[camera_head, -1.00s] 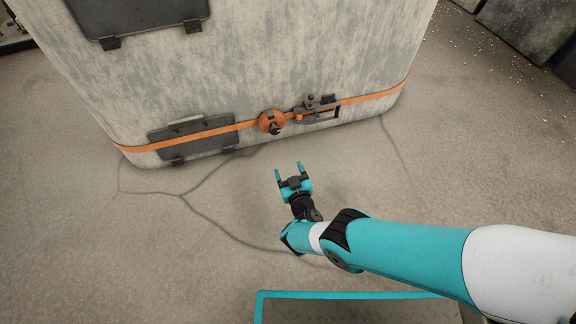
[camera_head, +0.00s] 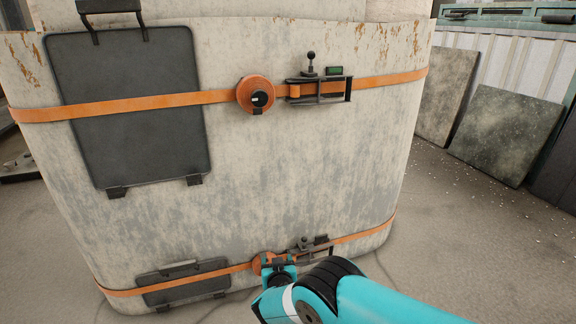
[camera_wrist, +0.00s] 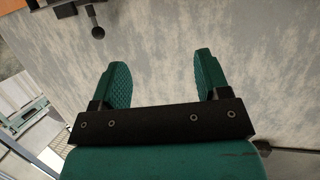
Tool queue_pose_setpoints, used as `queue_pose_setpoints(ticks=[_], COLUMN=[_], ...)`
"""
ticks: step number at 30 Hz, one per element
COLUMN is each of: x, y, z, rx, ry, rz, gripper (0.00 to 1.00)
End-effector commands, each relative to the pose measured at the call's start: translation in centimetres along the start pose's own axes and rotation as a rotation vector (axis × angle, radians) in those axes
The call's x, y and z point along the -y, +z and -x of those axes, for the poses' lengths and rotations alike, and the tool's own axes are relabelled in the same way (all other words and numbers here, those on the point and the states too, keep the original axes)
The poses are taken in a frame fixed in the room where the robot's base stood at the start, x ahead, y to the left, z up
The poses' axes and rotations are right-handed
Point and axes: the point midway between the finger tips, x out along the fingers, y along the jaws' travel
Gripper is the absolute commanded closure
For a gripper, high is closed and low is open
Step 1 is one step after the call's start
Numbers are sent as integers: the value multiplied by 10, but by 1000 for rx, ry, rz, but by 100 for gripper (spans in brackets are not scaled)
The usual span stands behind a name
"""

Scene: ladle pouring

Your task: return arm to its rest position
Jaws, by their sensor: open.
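My gripper (camera_head: 279,262) is at the lower middle of the head view, in front of the low orange strap on a large weathered concrete-like block (camera_head: 270,180). In the wrist view my gripper (camera_wrist: 160,85) shows two green textured fingers spread apart, with nothing between them. The block's pale surface lies beyond the fingers. My teal arm comes in from the lower right. In the head view my gripper overlaps the low orange round knob, which is partly hidden. I cannot tell whether they touch.
The block carries an upper orange strap with a round knob (camera_head: 256,94) and a black bracket (camera_head: 318,91). A dark hatch (camera_head: 135,110) is above and a smaller hatch (camera_head: 184,284) is low on the left. Grey slabs (camera_head: 505,133) lean at right.

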Motion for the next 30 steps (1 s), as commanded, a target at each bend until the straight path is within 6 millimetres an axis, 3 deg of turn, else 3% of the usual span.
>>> queue_pose_setpoints(ticks=[1, 7, 11, 14, 17, 21, 25, 30], x=[-4, -26, -45, -61, -77, -100, -117, -132], y=[-35, -133, -191, -230, -265, -301, -320, -324], z=[-3, 17, 53, 93, 142, 224, 309, 409], rx=[45, 272, 416, 522, 623, 752, 856, 957], ry=[15, 26, -1, -39, -92, -184, -289, -420], rz=[-22, -70, -86, -89, -83, -59, -18, 49], gripper=[31, 31, 31, 31, 31, 31, 31, 31])
